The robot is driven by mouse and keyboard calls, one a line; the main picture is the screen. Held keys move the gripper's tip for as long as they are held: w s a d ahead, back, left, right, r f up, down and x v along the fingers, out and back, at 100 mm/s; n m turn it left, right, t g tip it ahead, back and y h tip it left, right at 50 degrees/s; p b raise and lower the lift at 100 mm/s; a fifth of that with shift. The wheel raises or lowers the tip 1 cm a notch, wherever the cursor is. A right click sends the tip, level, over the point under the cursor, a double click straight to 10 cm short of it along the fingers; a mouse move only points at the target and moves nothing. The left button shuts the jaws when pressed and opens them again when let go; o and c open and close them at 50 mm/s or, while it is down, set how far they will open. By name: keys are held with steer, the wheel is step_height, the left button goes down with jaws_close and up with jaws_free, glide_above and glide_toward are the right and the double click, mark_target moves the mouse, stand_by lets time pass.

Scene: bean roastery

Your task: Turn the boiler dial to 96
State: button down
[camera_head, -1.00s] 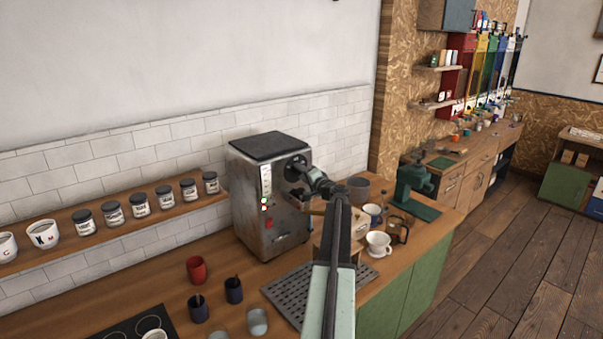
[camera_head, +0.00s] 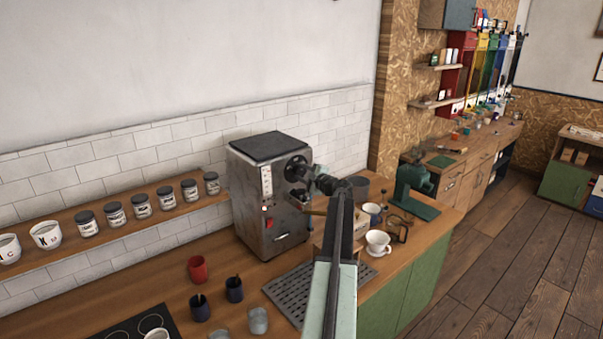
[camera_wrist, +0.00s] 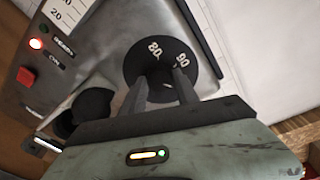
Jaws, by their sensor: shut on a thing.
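The boiler dial (camera_head: 296,168) is a round black disc on the front of the steel boiler machine (camera_head: 250,190), near its upper right. In the wrist view the dial (camera_wrist: 153,50) shows the white numbers 80 and 90. My gripper (camera_wrist: 160,88) is shut on the dial's knob, one finger on each side. In the head view my gripper (camera_head: 309,174) reaches the dial from the right, and my arm hides part of the machine's front. I cannot read which number the dial is set to.
A black round part (camera_wrist: 92,104) sits close to my gripper. Cups, a drip tray (camera_head: 290,293) and a white dripper (camera_head: 378,242) stand on the counter below.

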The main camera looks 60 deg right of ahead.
steer(key=shift+m, duration=0.3)
stand_by(0.4)
steer(key=c, duration=0.9)
jaws_free()
steer(key=v, duration=0.7)
steer(key=shift+s+a+p, duration=0.1)
steer(key=shift+s+p, duration=0.2)
steer(key=shift+p, duration=0.1)
